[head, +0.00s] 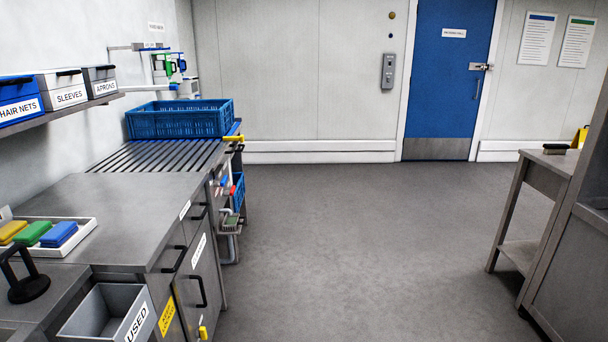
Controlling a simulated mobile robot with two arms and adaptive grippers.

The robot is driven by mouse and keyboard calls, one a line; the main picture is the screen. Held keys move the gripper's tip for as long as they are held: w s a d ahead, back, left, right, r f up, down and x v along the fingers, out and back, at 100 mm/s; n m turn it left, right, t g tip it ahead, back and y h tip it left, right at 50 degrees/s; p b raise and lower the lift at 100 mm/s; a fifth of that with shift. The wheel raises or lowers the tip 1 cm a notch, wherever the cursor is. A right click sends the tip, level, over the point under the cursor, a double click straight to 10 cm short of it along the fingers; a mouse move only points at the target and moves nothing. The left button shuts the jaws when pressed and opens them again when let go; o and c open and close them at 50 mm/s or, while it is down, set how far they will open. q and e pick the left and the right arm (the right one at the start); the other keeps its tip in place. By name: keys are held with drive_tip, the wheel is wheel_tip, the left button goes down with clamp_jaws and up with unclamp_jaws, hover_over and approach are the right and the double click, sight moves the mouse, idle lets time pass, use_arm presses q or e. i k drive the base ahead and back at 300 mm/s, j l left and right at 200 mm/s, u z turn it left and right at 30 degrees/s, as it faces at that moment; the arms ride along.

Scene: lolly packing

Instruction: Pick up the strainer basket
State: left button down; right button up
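I cannot make out anything that is clearly a strainer basket in the head view. A blue plastic crate (178,124) with slotted walls stands at the far end of the left counter, behind a slatted metal rack (160,157). A second, smaller blue container (238,192) hangs at the counter's far side, partly hidden. Neither of my grippers is in view.
A grey bin (82,318) marked USED and a tray (88,236) with yellow, green and blue blocks are at lower left. Wall boxes (62,90) sit on a shelf. A metal table (545,178) bearing a brush stands right. The middle floor (360,240) is clear to a blue door (448,80).

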sight(231, 223)
drive_tip(key=i+u, duration=0.1)
drive_tip(key=i, duration=0.4)
drive_tip(key=i+l+u, duration=0.15)
drive_tip(key=i, duration=0.4)
drive_tip(key=i+l+u, duration=0.1)
drive_tip(key=i, duration=0.4)
drive_tip(key=i+l+u, duration=0.1)
drive_tip(key=i+l, duration=0.15)
drive_tip(key=i, duration=0.25)
